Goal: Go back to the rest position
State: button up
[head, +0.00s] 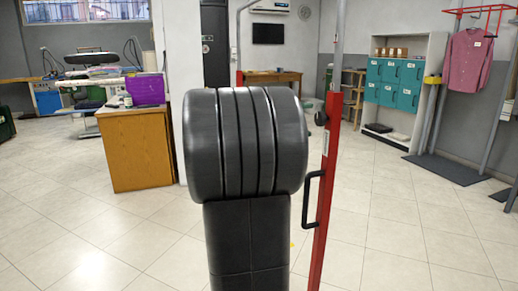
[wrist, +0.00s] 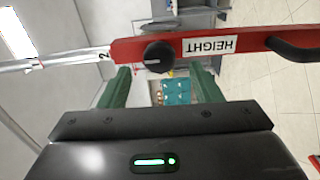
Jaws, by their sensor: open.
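My gripper (wrist: 160,78) is open, its two green fingers apart with nothing held between them. In the head view my own dark arm fills the middle and the gripper does not show. A red post (head: 327,150) with a black knob (head: 321,118) and a black handle (head: 308,188) stands just right of my arm. In the wrist view the red post (wrist: 225,46) crosses at the fingertips, with the knob (wrist: 158,56) between them and a "HEIGHT" label (wrist: 210,46) to the right. I cannot tell whether the fingertips touch the post.
A wooden counter (head: 135,148) with a purple bin (head: 145,89) is at left. Teal lockers (head: 394,82) stand at back right, beside a red rack (head: 480,11) with a pink shirt (head: 466,62). Tiled floor (head: 400,235) is clear at right.

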aim_at(317, 119)
jog(key=shift+x, duration=1.95)
jog(key=shift+a, duration=0.2)
